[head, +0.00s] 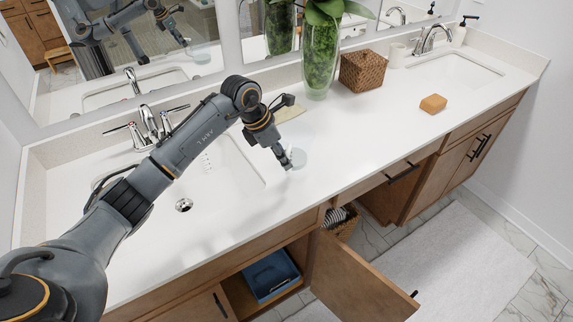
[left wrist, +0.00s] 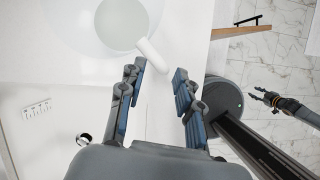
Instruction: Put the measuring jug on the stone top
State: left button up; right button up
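The measuring jug (head: 299,158) shows as a pale translucent round shape on the white stone top (head: 375,125), beside the left basin. In the left wrist view the jug (left wrist: 122,22) is seen from above, with its white handle (left wrist: 152,54) pointing towards my fingers. My left gripper (head: 286,158) is at the jug's near side and partly hides it. In the left wrist view the left gripper (left wrist: 158,75) is open, with the handle's end near the gap between its fingertips. My right gripper (left wrist: 257,95) shows small over the floor, apparently open and empty.
A glass vase (head: 320,60), a wicker basket (head: 363,70) and a tan block (head: 433,104) stand on the counter. The left basin (head: 215,185) lies under my arm. A cabinet door (head: 350,285) is open in front, with a blue bin (head: 270,276) inside.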

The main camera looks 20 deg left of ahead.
pick_arm(q)
jog(key=b+v, duration=0.1)
jog(key=v, duration=0.7)
jog(key=shift+b, duration=0.4)
jog(key=shift+r, duration=0.1)
